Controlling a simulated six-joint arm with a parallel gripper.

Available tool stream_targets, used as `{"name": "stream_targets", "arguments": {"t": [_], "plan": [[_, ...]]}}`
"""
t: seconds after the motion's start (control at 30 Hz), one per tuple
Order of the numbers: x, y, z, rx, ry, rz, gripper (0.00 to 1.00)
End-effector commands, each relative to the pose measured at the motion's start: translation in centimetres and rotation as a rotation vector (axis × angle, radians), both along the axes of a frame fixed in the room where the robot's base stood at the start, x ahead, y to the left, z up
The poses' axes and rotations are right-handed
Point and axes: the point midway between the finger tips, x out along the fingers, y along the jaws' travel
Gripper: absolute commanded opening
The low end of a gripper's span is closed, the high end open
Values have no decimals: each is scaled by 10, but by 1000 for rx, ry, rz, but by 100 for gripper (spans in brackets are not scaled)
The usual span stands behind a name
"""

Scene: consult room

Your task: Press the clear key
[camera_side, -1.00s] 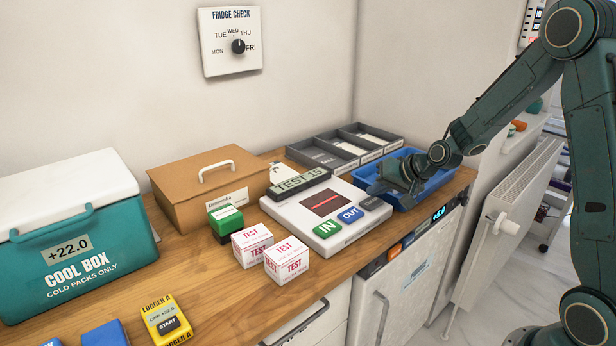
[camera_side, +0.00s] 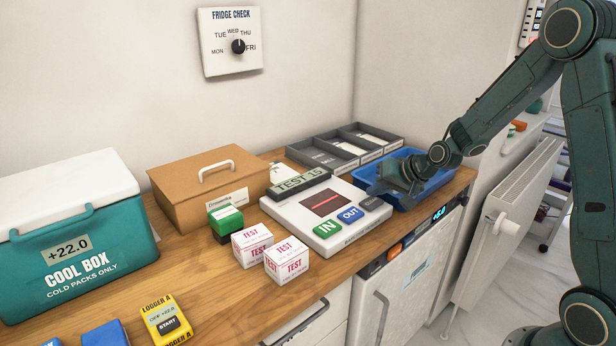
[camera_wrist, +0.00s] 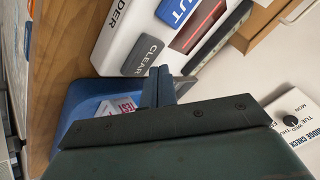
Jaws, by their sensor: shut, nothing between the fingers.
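The clear key (camera_side: 375,203) is a dark grey key at the right end of the key row on the white scanner unit (camera_side: 346,238). In the wrist view the key (camera_wrist: 141,54) shows its CLEAR label, just beyond my fingertips. My gripper (camera_side: 377,189) is shut and empty, close beside the key on the blue tray side. In the wrist view its fingertips (camera_wrist: 160,72) end at the edge of the scanner unit. I cannot tell whether they touch the unit. The green IN key (camera_side: 327,227) and blue OUT key (camera_side: 350,214) are left of the clear key.
The blue tray (camera_side: 437,184) lies under and behind my gripper. Grey compartments (camera_side: 322,155) stand behind the scanner. Two white TEST boxes (camera_side: 287,262) and a green-topped box (camera_side: 226,220) stand to its left. A brown box (camera_side: 185,190) and cool box (camera_side: 70,230) are farther left.

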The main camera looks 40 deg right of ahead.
Motion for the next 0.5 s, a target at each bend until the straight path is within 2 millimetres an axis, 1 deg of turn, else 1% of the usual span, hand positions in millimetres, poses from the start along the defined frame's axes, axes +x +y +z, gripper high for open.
{"name": "stream_targets", "arguments": {"t": [0.2,0.5], "plan": [[0,0,-6,1,2,0,0],[0,0,-8,1,0,-1,0]]}}
